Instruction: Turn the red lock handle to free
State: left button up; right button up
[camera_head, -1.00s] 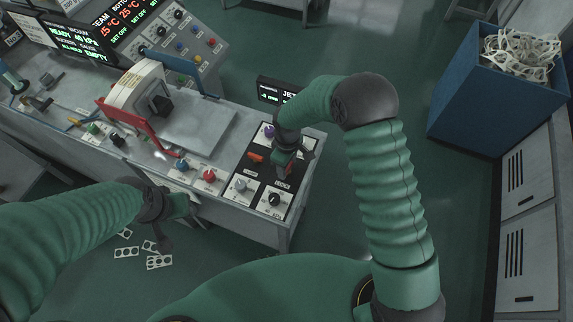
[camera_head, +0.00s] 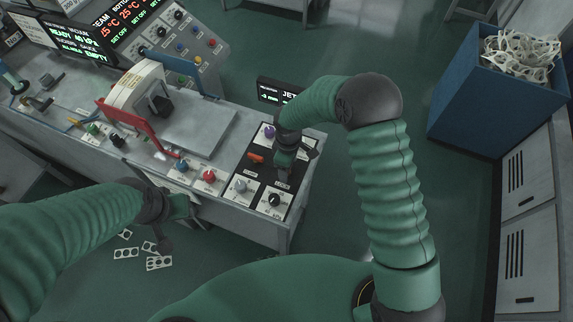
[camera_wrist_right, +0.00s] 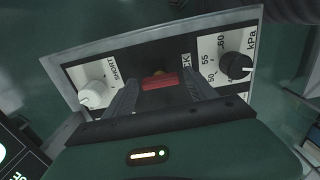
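The red lock handle (camera_wrist_right: 158,82) shows in the right wrist view as a red bar on a black panel, with a brass-coloured piece behind it and a partly covered label beside it. My right gripper (camera_wrist_right: 160,92) is open over the panel. Its two dark fingers stand on either side of the red handle, with a gap visible on both sides. In the head view my right gripper (camera_head: 283,172) points down at the panel and hides the handle. My left gripper (camera_head: 180,207) hangs in front of the bench's near edge, away from the panel; its finger opening is unclear.
A white knob (camera_wrist_right: 93,95) and a black kPa dial (camera_wrist_right: 235,65) flank the handle. An orange-red lever (camera_head: 256,157) and a purple knob (camera_head: 269,131) are close to my right gripper. A red frame (camera_head: 130,128) stands left on the bench. A blue bin (camera_head: 480,105) is at right.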

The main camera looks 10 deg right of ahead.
jog(key=shift+o, duration=0.4)
jog(key=shift+w+r, duration=0.15)
jog(key=shift+r, duration=0.15)
notch_tip(320, 180, up, 16)
jog(key=b, duration=0.3)
jog(key=shift+r, duration=0.1)
jog(key=s+d+f+m+t+b, duration=0.1)
jog(key=s+d+f+m+b, duration=0.3)
jog(key=s, duration=0.4)
jog(key=s+d+f+m+t+b, duration=0.1)
jog(key=s+d+f+m+b, duration=0.3)
jog(key=s+f+m, duration=0.3)
jog(key=shift+s+d+f+t, duration=0.3)
jog(key=shift+s+d+f, duration=0.1)
jog(key=shift+d+f, duration=0.3)
